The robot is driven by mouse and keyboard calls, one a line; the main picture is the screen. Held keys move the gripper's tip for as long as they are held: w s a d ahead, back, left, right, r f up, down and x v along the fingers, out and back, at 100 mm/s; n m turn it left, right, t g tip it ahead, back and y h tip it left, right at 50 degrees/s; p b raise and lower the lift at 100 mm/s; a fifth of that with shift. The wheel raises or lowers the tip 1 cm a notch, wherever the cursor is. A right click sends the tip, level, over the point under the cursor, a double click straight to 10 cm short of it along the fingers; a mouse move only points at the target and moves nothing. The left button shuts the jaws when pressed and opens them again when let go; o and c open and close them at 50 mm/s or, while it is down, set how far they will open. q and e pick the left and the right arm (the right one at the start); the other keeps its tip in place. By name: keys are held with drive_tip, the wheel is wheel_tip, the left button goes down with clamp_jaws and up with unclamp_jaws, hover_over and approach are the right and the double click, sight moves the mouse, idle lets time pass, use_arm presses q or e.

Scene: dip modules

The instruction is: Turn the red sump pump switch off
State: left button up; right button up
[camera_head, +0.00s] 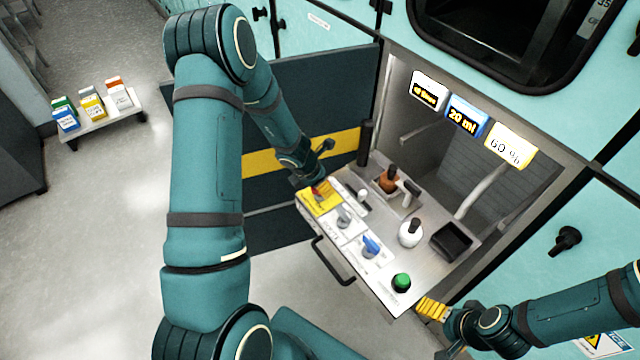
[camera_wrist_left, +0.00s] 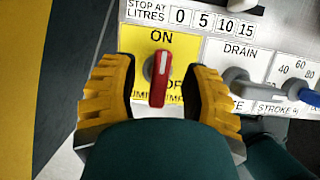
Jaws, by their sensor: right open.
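The red switch (camera_wrist_left: 159,85) is a red handle on a yellow plate (camera_wrist_left: 186,47) marked ON at the top, with a partly covered OFF below. The handle lies nearly upright in the left wrist view, with a pale mark at its ON end. In the head view the yellow plate (camera_head: 322,206) is at the panel's far left corner. My left gripper (camera_wrist_left: 157,95) is open, one yellow finger each side of the handle, with visible gaps to both. My right gripper (camera_head: 432,308) has yellow fingers and is open beside the panel's near right corner, away from the switch.
Beside the switch are a grey DRAIN lever (camera_wrist_left: 238,78), a blue knob (camera_head: 371,245) and a green button (camera_head: 401,282). A white-bodied bottle (camera_head: 410,233), a brown bottle (camera_head: 389,180) and a black tray (camera_head: 455,239) stand behind. A black handle (camera_head: 331,262) runs along the panel front.

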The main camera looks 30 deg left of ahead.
use_arm(q)
clamp_jaws()
